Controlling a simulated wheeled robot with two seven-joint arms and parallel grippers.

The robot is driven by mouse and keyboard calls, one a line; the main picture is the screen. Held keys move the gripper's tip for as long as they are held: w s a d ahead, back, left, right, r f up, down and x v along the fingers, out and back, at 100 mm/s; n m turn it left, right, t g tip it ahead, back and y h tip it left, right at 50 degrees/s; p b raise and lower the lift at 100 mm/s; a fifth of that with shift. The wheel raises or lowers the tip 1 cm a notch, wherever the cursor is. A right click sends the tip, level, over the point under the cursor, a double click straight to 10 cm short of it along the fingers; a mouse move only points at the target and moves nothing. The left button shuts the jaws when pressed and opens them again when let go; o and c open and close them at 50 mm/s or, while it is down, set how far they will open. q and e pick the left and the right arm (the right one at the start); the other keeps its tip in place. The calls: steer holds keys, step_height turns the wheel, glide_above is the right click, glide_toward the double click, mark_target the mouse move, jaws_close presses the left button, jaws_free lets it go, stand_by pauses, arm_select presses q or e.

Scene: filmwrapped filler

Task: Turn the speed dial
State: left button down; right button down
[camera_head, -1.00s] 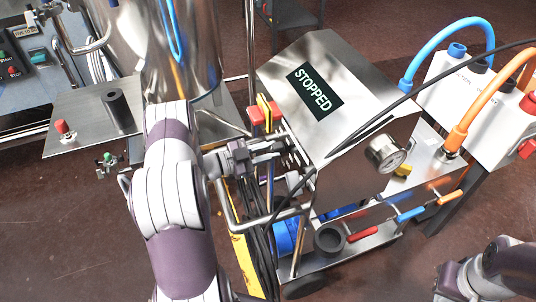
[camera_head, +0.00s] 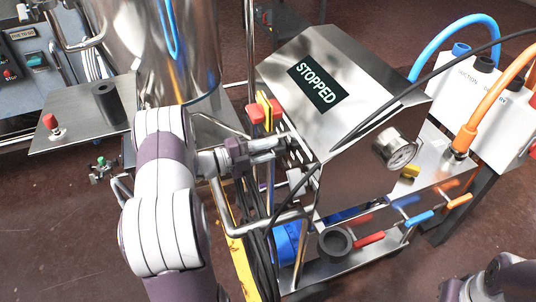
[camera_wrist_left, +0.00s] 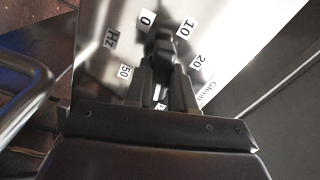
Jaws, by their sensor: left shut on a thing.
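The speed dial (camera_wrist_left: 163,42) is a dark knob on the machine's side panel in the left wrist view, with labels 0, 10, 20, 50 and Hz around it. My left gripper (camera_wrist_left: 162,66) is shut on the dial and hides much of it. In the head view my left gripper (camera_head: 268,146) reaches the left side of the steel control box (camera_head: 370,60), where the dial itself is hidden. The display (camera_head: 317,83) on top of the box reads STOPPED. My right arm shows at the bottom right; its fingers cannot be made out.
A red and yellow switch (camera_head: 265,110) sits just behind my left gripper. A steel rail (camera_head: 262,226) and black cables run below it. A pressure gauge (camera_head: 394,148), coloured valve handles and blue and orange hoses are on the right. A steel tank (camera_head: 180,50) stands behind my left arm.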

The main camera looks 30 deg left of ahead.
arm_select(q)
steer(key=shift+f+m+b, duration=0.15)
steer(key=shift+m+b, duration=0.3)
steer(key=shift+m, duration=0.15)
steer(key=c, duration=1)
jaws_free()
steer(key=shift+o, duration=0.2)
steer(key=v, duration=1.2)
steer(key=shift+s+a, duration=0.25)
